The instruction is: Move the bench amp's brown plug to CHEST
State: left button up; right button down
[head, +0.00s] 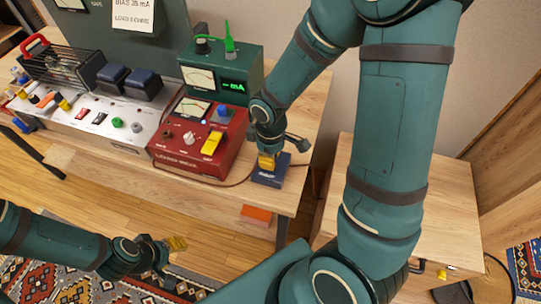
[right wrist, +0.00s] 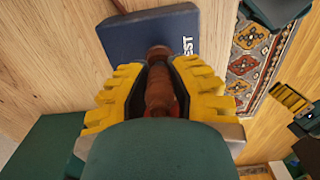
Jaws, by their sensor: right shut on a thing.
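The brown plug (right wrist: 159,90) is between the yellow-padded fingers of my right gripper (right wrist: 158,88), which is shut on it. Its far end meets or overlaps a dark blue box (right wrist: 135,32) whose visible lettering ends in "EST". I cannot tell whether the plug is seated in it. In the head view my right gripper (head: 268,160) points down over this blue box (head: 268,178), hiding the plug. The bench amp (head: 90,118) is at the left of the bench. My left gripper (head: 176,244) is low in the head view, away from the bench; its opening is unclear.
A red load box (head: 197,150) with a meter and yellow switch stands left of the blue box. A green mA meter (head: 222,75) is behind it. An orange item (head: 256,215) lies below the bench's front edge. A wooden cabinet (head: 440,195) stands at right.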

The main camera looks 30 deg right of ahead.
jog(key=shift+f+b, duration=0.35)
jog(key=shift+f, duration=0.05)
jog(key=c, duration=0.9)
grip_release()
jog(key=shift+o, duration=0.2)
notch_tip(320, 180, up, 12)
